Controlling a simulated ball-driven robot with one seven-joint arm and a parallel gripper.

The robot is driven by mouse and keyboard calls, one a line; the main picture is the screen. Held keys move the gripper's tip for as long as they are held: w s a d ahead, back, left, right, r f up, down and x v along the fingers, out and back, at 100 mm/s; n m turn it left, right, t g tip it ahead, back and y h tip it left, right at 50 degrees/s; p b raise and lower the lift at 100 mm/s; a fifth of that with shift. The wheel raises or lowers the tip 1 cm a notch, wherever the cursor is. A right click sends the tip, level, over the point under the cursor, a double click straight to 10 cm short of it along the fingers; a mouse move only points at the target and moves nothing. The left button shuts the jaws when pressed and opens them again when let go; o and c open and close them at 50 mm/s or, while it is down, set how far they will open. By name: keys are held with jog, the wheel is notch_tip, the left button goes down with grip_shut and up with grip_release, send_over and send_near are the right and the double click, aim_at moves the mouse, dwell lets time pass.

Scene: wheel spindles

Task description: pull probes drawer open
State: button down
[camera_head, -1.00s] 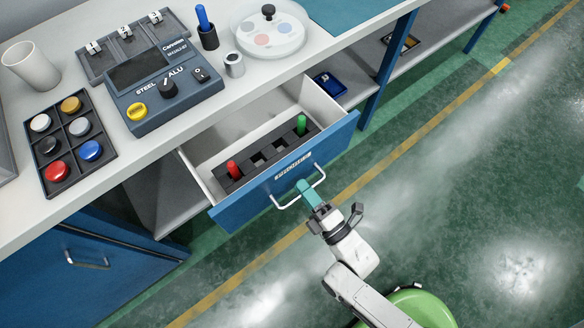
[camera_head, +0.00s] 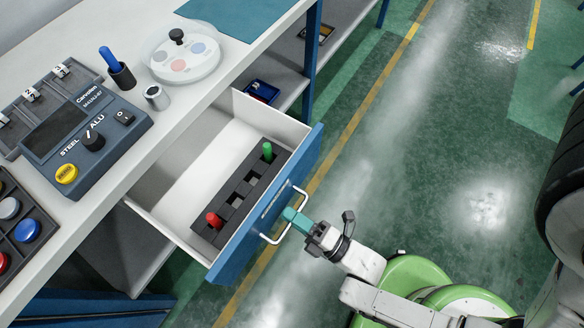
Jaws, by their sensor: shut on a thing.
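The probes drawer (camera_head: 245,245) has a blue front and white inner walls, and it stands well out from under the white worktop. Its white bar handle (camera_head: 268,240) is on the front face. My gripper (camera_head: 291,216), with teal fingers, is shut on the handle near its middle. Inside the drawer a dark rack (camera_head: 236,195) holds a red probe (camera_head: 214,220) at the near left end and a green probe (camera_head: 267,151) at the far right end. Slots between them look empty. The drawer's label is too small and slanted to read.
On the worktop (camera_head: 160,110) are a grey control unit (camera_head: 85,135), a blue probe in a dark cup (camera_head: 113,65), a metal cup (camera_head: 156,97) and a round clear-lidded dish (camera_head: 185,60). A blue tray (camera_head: 262,91) sits on the lower shelf.

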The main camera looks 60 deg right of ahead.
jog(key=shift+f, duration=0.1)
jog(key=c, duration=1.3)
grip_release()
jog(key=shift+c, duration=0.2)
jog(key=s+f+b, duration=0.2)
jog(key=s, duration=0.8)
jog(key=shift+s, duration=0.35)
